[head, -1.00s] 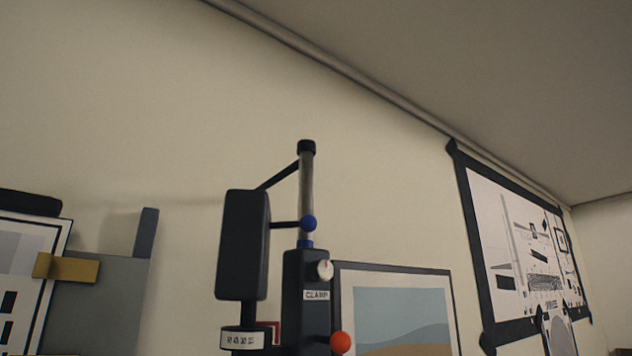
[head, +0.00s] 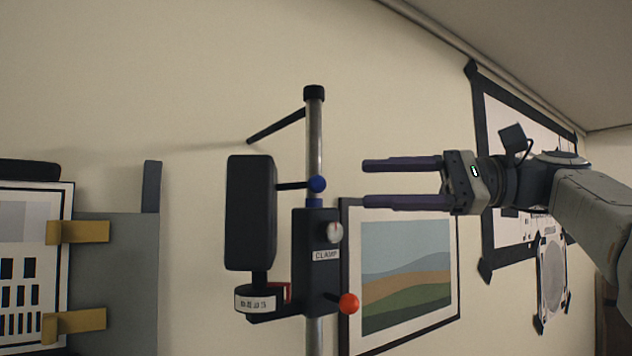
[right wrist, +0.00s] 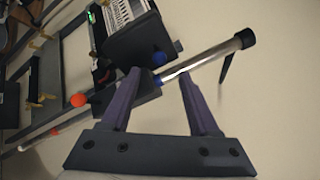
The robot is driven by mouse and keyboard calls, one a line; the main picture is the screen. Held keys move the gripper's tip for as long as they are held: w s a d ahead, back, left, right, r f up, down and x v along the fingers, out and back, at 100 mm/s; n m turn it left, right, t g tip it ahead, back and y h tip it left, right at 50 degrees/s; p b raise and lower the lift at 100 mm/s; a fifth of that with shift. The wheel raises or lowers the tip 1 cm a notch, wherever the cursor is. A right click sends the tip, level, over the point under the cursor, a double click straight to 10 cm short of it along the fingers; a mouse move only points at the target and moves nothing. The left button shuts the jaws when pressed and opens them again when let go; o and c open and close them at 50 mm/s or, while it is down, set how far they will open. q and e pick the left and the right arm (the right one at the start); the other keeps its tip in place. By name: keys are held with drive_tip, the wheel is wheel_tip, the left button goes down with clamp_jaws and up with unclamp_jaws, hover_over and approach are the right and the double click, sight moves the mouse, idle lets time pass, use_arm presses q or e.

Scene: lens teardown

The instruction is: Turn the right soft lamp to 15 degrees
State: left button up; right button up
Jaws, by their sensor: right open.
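The lamp is a black box-shaped head (head: 251,212) on a short stem over a round base with a white scale band (head: 262,302); the scale marks are too small to read. A black clamp block (head: 314,262) labelled CLAMP holds it to an upright metal pole (head: 315,140). A blue knob (head: 317,184) sits beside the head, and an orange-red knob (head: 349,303) is low on the clamp. My right gripper (head: 366,183) is open and empty, right of the pole and apart from it. The right wrist view shows the lamp head (right wrist: 137,38) beyond the open fingers. My left gripper is out of view.
A framed landscape picture (head: 405,275) hangs behind the pole to the right. A large black-framed chart (head: 492,225) is on the wall behind my right arm. At left, a test chart (head: 20,250) is held by gold clips (head: 80,231) on a grey panel (head: 120,270).

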sight(317, 185)
drive_tip(key=a, duration=0.3)
drive_tip(key=a+p, duration=0.1)
drive_tip(key=a, duration=0.2)
drive_tip(key=w+a+p, duration=0.1)
drive_tip(key=a, duration=0.2)
clamp_jaws()
drive_tip(key=shift+f, duration=0.1)
idle(1.1)
